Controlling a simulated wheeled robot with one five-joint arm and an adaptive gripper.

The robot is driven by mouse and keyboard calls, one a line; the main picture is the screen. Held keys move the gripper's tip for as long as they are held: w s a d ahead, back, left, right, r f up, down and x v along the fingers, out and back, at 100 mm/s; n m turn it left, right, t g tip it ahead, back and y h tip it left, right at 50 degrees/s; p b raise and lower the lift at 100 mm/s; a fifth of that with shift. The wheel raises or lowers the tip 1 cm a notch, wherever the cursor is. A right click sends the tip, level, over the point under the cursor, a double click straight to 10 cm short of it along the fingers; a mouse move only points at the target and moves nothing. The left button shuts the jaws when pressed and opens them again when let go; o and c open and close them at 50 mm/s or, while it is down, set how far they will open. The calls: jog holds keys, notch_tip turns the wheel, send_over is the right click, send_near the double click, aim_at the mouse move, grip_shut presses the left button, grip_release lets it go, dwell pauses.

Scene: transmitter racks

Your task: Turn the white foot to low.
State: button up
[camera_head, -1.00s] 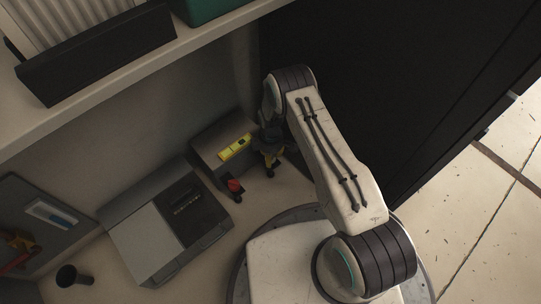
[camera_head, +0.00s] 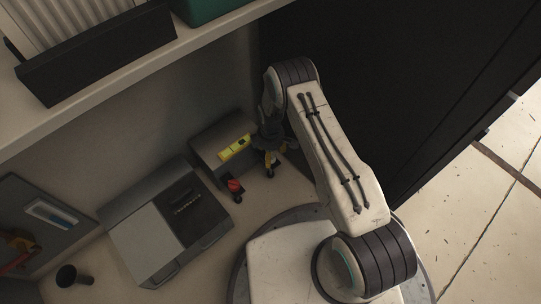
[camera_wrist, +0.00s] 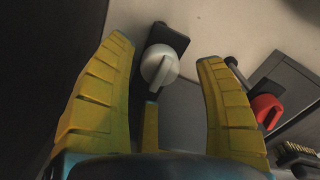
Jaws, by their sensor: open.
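The white foot (camera_wrist: 160,70) is a round knob with a raised grip bar across its face, on a dark bracket in the wrist view. My gripper (camera_wrist: 164,50) is open, with one yellow finger on each side of the white foot. Gaps show between the knob and both fingers, so they look apart from it. In the head view my gripper (camera_head: 269,153) is at the right end of the grey box (camera_head: 209,145), and the white knob cannot be made out there.
A larger grey device (camera_head: 150,235) and a dark cup (camera_head: 68,276) are further left. A tall black cabinet (camera_head: 345,75) stands behind my arm.

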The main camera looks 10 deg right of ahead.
notch_tip(320, 180, up, 10)
dwell(0.5)
jog(key=shift+f, duration=0.15)
dwell(0.3)
